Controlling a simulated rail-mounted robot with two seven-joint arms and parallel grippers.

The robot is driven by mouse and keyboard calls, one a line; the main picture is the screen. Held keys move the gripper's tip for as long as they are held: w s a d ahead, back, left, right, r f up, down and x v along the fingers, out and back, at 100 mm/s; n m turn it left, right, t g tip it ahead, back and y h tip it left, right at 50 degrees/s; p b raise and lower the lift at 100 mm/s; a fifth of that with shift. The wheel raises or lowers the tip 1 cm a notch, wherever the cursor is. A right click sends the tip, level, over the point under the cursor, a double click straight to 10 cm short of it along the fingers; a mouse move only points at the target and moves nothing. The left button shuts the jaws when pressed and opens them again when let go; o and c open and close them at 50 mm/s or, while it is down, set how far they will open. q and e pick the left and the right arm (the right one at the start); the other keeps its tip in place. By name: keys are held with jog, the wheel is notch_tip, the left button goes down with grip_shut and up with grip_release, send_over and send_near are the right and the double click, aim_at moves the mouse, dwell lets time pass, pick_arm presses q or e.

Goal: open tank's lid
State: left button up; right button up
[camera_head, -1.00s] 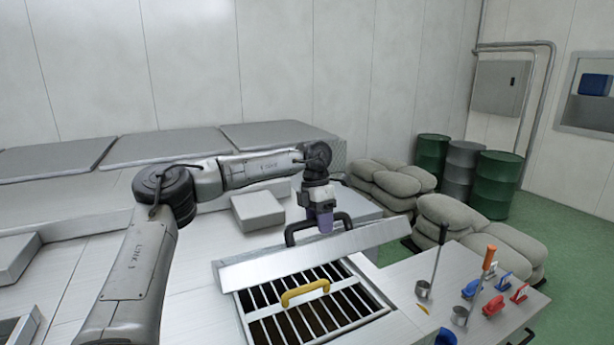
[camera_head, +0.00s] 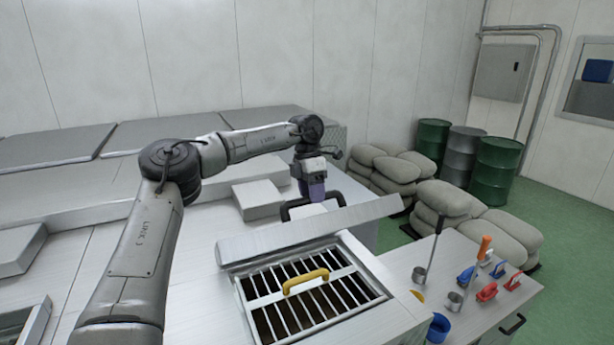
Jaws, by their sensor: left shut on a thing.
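The tank's lid (camera_head: 300,232) is a flat metal panel, tilted up along the back of the tank opening. Its black handle (camera_head: 290,211) shows behind its upper edge. My left gripper (camera_head: 314,198), with purple fingers, is shut on the lid's handle; the lid hides part of the grip. Under the lid, the tank opening (camera_head: 375,290) shows a metal grate (camera_head: 285,318) with a yellow handle (camera_head: 306,281). My right gripper is not in view.
A side table (camera_head: 395,258) at the right holds ladles (camera_head: 434,250), an orange-handled tool (camera_head: 484,247), small red and blue tools (camera_head: 487,291) and a blue cup (camera_head: 439,326). Stacked sacks (camera_head: 455,205) and drums (camera_head: 497,165) stand behind it. A metal block (camera_head: 258,199) lies behind the lid.

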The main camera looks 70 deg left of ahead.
pick_arm(q)
jog(key=shift+s+a+r, duration=0.15)
jog(key=shift+a+r, duration=1.35)
jog(key=shift+r, duration=0.15)
